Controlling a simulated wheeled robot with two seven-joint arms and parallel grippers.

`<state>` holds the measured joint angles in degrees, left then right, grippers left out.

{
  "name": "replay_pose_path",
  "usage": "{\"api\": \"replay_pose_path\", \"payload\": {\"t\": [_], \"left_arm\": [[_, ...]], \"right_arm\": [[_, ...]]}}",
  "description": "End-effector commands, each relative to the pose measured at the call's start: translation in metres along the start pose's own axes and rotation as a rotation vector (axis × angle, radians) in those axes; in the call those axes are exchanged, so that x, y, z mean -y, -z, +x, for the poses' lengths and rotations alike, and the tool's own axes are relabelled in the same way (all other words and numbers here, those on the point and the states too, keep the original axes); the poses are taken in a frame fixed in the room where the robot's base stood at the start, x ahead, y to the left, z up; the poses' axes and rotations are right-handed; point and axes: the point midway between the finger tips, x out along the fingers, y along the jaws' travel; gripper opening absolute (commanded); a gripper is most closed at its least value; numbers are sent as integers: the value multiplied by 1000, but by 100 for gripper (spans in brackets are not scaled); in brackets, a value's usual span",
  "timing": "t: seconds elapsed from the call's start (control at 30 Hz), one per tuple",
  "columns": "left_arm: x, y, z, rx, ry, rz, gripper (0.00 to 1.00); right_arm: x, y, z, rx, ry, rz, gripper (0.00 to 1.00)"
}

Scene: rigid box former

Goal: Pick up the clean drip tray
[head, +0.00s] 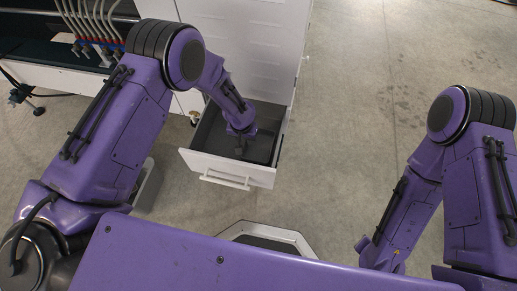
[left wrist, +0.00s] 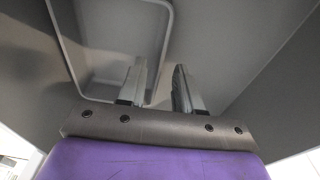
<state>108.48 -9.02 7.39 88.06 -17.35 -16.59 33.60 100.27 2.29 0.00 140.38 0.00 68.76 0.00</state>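The drip tray (left wrist: 112,35) is a shallow grey tray with rounded corners and a thin raised rim, lying in the open drawer (head: 225,171). In the head view a dark flat shape (head: 262,148) in the drawer appears to be this tray, partly hidden by my left arm. My left gripper (head: 240,148) points down into the drawer. In the left wrist view my left gripper (left wrist: 160,66) has its fingers apart, with one tray side running between them. Contact with the rim cannot be told. My right gripper is out of view.
The drawer belongs to a white cabinet (head: 255,45), and its walls stand close around my left gripper. A rack with pale hoses and red and blue fittings (head: 95,25) is at the upper left. The floor (head: 350,110) to the right is clear.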

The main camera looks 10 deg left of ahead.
Motion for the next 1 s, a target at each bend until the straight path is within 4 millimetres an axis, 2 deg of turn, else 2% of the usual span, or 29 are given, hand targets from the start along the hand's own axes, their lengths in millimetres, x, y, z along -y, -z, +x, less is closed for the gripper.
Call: {"api": "replay_pose_path", "payload": {"t": [0.03,0.1,0.3,0.33,0.4,0.43,0.8,0.93,1.0], "left_arm": [[0,-1,16,1,0,1,34],[0,0,23,0,0,0,34],[-1,1,22,-1,0,1,34],[-1,0,22,-1,0,2,28],[-1,0,22,-1,0,2,5],[-1,0,22,-1,0,2,0],[-2,1,19,-1,0,3,0],[-1,4,5,-3,0,3,0],[-1,6,-9,-4,0,3,0]], "right_arm": [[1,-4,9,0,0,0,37],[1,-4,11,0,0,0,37],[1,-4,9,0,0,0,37],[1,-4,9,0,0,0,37],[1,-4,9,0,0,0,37],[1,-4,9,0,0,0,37],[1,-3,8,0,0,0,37],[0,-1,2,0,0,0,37],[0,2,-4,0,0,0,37]]}}
